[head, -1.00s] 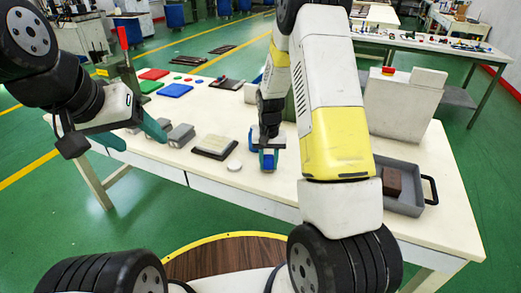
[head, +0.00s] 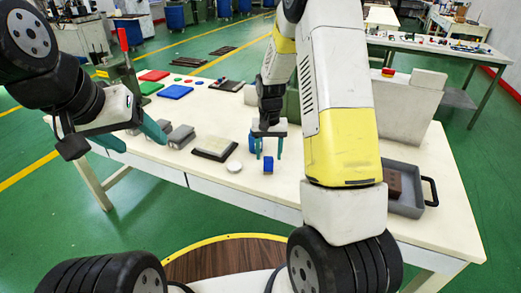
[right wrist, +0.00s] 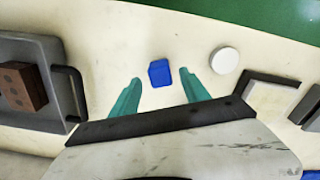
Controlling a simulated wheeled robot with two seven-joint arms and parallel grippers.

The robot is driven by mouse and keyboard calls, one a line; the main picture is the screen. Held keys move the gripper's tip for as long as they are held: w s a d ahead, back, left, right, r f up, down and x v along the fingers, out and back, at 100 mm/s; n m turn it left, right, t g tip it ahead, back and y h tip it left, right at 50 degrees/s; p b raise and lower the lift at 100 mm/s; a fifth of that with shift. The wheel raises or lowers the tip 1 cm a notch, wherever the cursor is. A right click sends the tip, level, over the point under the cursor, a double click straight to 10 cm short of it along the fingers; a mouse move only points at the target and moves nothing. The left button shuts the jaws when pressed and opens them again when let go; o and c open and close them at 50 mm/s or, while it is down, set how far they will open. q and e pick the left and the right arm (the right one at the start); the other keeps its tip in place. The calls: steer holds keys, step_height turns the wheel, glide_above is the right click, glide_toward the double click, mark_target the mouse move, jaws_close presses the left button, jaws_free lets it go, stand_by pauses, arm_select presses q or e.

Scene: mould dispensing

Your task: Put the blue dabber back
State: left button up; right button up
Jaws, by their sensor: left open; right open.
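A small upright blue block (head: 268,163), which looks like the blue dabber, stands on the white table in the head view. It also shows in the right wrist view (right wrist: 159,72), beyond and between the fingertips, apart from them. My right gripper (head: 268,156) is open and empty, just behind the block. It also shows in the right wrist view (right wrist: 156,78). My left gripper (head: 137,128) is open and empty above the table's left part.
A white disc (head: 234,166) lies left of the block, with a dark-based flat piece (head: 214,148) beyond it. A grey tray (head: 409,207) with a brown brick (head: 393,184) stands at the right. Grey blocks (head: 180,136) stand at the left. The table's front strip is clear.

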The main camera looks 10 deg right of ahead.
step_height(320, 180, up, 7)
steer(key=shift+f, duration=0.15)
step_height(320, 180, up, 6)
steer(key=r+t, duration=0.1)
glide_above(269, 159)
steer(key=s, duration=0.3)
steer(key=s+a+r+n+t+y, duration=0.1)
steer(key=s+r+t+y, duration=0.1)
steer(key=s+r, duration=0.6)
steer(key=s+a+r+n+t, duration=0.1)
steer(key=s+r+n+t, duration=0.1)
steer(key=s, duration=1.1)
step_height(269, 159, up, 2)
steer(key=shift+a+r+t, duration=0.15)
steer(key=shift+r+t, duration=0.1)
steer(key=shift+t, duration=0.35)
